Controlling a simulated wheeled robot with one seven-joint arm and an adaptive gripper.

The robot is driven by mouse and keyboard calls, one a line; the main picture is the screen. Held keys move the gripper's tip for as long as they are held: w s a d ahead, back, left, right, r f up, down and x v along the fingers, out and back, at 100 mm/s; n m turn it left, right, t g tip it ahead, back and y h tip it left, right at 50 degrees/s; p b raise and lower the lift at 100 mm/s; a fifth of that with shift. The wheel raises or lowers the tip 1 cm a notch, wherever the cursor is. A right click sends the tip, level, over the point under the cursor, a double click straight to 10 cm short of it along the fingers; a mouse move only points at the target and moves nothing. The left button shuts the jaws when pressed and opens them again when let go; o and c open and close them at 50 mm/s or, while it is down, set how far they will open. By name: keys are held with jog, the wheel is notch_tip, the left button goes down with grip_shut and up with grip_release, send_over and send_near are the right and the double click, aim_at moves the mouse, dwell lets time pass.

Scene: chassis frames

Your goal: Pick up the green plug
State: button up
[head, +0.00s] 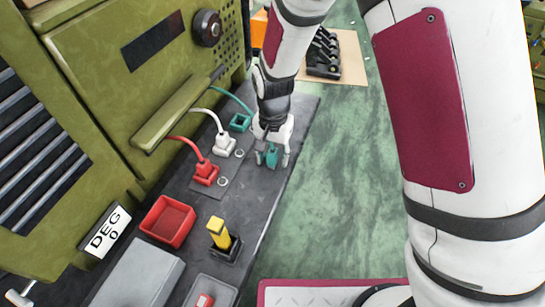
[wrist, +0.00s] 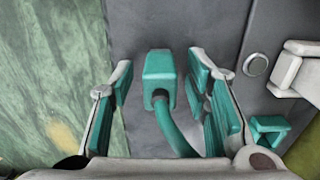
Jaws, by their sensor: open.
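The green plug (head: 272,155) is on the dark bench top near its right edge. In the wrist view the plug (wrist: 159,67) lies between my fingers, with its green cable (wrist: 178,130) curving down and to the right. My gripper (head: 271,159) is over the plug, pointing down. In the wrist view my gripper (wrist: 160,72) is open, with a gap on each side of the plug. An open green socket (head: 240,122) stands to the left of my gripper in the head view; it also shows at lower right in the wrist view (wrist: 268,132).
A white plug (head: 222,146) and a red plug (head: 205,173), both cabled, stand left of my gripper. A red tray (head: 150,232) and a yellow-topped black piece (head: 219,233) are nearer. The olive machine (head: 75,100) borders the bench; green floor lies right.

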grip_shut()
jog(key=shift+r, duration=0.15)
